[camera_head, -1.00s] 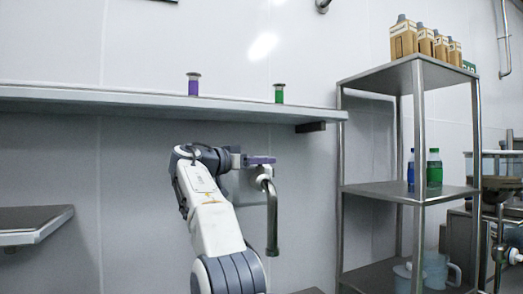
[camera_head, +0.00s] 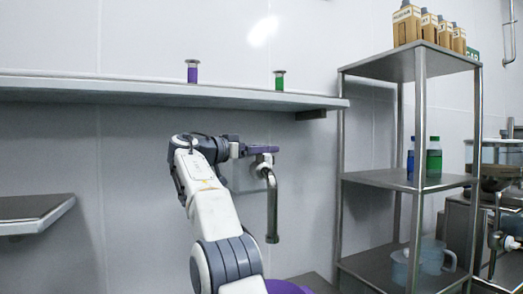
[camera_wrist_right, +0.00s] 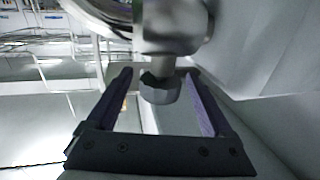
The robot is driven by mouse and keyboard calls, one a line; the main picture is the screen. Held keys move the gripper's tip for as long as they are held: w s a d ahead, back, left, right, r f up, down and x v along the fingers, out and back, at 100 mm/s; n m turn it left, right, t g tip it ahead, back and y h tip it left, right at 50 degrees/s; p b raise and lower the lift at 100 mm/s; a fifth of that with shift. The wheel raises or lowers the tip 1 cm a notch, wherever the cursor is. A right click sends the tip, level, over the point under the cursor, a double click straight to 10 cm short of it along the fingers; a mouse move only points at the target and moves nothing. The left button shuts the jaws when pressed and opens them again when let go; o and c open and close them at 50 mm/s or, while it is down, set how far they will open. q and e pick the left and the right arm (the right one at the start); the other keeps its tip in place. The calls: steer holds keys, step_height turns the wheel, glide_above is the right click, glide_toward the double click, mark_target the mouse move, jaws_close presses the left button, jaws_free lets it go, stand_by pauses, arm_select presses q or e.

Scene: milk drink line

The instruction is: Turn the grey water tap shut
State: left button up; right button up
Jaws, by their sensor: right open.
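The grey tap is on the wall in the head view, with its bent metal spout (camera_head: 272,205) hanging down. My right gripper (camera_head: 262,151) is at the top of the tap, its purple fingers level with the tap's upper part. In the right wrist view my right gripper (camera_wrist_right: 163,100) is open, one dark purple finger on each side. A grey rounded tap knob (camera_wrist_right: 160,90) sits between the fingers, with visible gaps to both. The tap's larger metal body (camera_wrist_right: 170,25) shows above it, blurred. My left gripper is not in view.
A wall shelf (camera_head: 130,90) above my arm holds a purple-bodied (camera_head: 192,74) and a green-bodied (camera_head: 280,82) item. A metal rack (camera_head: 420,120) on the right holds cartons, bottles and a jug (camera_head: 435,257). A metal ledge (camera_head: 30,215) is at left.

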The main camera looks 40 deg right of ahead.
steer(key=a, duration=1)
steer(key=shift+a, duration=0.25)
